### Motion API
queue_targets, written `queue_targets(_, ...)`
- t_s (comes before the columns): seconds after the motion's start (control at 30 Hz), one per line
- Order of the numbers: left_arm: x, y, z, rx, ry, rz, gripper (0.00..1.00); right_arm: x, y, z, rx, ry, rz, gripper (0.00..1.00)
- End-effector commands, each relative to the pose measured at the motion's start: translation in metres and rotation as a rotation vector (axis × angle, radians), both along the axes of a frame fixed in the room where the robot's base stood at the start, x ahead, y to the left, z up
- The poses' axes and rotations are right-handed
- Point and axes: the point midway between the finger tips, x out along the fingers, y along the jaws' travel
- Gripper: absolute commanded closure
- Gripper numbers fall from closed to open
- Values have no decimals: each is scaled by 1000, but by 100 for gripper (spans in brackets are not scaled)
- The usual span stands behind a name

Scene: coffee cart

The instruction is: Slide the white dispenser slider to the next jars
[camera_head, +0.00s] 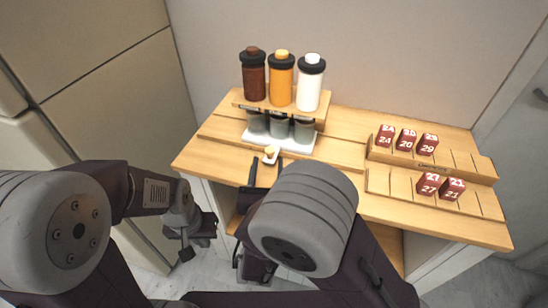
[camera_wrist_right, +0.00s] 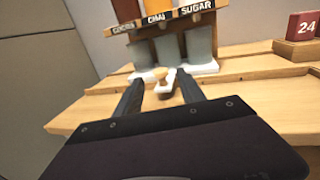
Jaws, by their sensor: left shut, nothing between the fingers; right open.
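The white dispenser slider (camera_head: 279,140) is a flat white tray on the wooden cart top, holding several grey translucent jars (camera_head: 278,127) under the dispensers. Its front handle (camera_head: 269,154) has a tan knob and points toward me. In the right wrist view the handle (camera_wrist_right: 164,85) lies between and just beyond the fingertips of my right gripper (camera_wrist_right: 160,84). My right gripper (camera_head: 265,171) is open and empty, reaching toward the handle in the head view, with its arm hiding part of it. My left gripper (camera_head: 190,247) is shut and empty, low beyond the cart's left edge.
Brown, orange and white dispensers (camera_head: 282,80) stand on a labelled wooden rack (camera_wrist_right: 160,20) above the jars. Wooden holders (camera_head: 398,152) with several red numbered blocks (camera_head: 406,139) stand on the right. The cart top (camera_head: 345,122) between is clear. A low wooden step (camera_head: 335,152) crosses the top.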

Motion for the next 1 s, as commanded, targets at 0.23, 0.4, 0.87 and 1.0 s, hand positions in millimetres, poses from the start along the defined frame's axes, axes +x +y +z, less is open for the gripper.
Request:
queue_targets(0.23, 0, 0, 1, 0, 0, 0, 100, 22, -4, 1, 1, 0, -7, 53)
queue_targets(0.4, 0, 0, -1, 0, 0, 0, 100, 59, -7, 1, 2, 1, -7, 53)
queue_targets(0.87, 0, 0, -1, 0, 0, 0, 100, 91, -9, 1, 1, 3, -3, 53)
queue_targets(1.0, 0, 0, -1, 0, 0, 0, 100, 91, -9, 1, 1, 3, -3, 78)
